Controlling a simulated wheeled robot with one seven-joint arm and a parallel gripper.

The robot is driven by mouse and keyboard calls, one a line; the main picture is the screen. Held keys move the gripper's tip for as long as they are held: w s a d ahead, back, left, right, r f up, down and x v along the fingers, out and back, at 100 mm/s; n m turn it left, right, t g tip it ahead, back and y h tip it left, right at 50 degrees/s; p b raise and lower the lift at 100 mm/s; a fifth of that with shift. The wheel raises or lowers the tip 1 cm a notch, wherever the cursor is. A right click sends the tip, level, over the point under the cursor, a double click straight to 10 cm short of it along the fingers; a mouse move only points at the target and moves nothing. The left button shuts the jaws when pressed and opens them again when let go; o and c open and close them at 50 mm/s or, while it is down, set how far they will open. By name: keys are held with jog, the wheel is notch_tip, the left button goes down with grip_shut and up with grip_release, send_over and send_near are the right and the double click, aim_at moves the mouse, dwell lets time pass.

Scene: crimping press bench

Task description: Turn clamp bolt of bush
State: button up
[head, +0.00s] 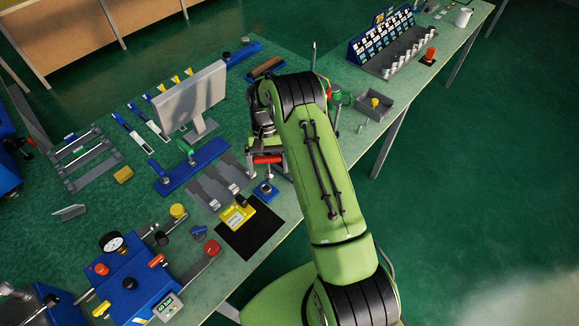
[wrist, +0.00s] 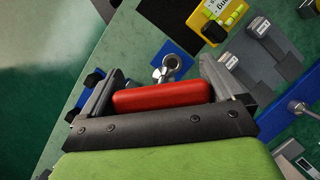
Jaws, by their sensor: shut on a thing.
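My gripper (wrist: 160,88) is shut on a red bar-shaped handle (wrist: 160,97) that spans the gap between its two fingers. The handle also shows in the head view (head: 267,159), below my wrist. Just beyond it in the wrist view is a silver bolt-like part with a round ring (wrist: 172,63), over a blue base. In the head view a blue base with a silver round part (head: 265,188) stands under the gripper, which looks like the bush. The handle hides the lower silver part, so I cannot tell whether they touch.
A yellow device (head: 238,213) on a black mat (head: 250,238) lies near the front edge. Grey plates (head: 215,188) and a blue rail (head: 190,167) are to the left. A monitor (head: 190,97) stands behind. A small grey tray (head: 374,104) is to the right.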

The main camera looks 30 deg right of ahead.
jog(key=shift+w+d+m+t+y+p, duration=0.15)
jog(key=shift+w+d+m+t+y, duration=0.2)
jog(key=shift+d+m, duration=1)
jog(key=shift+w+d+m+t+y+p, duration=0.2)
jog(key=shift+d+m+t+y, duration=0.25)
jog(key=shift+d+m, duration=0.85)
jog(key=shift+w+d+m+t+y+p, duration=0.15)
jog(key=shift+w+d+m+t+y, duration=0.2)
jog(key=shift+d+m, duration=1)
jog(key=shift+s+a, duration=0.1)
jog(key=shift+a, duration=0.15)
jog(key=shift+f+b, duration=0.8)
jog(key=shift+f, duration=0.35)
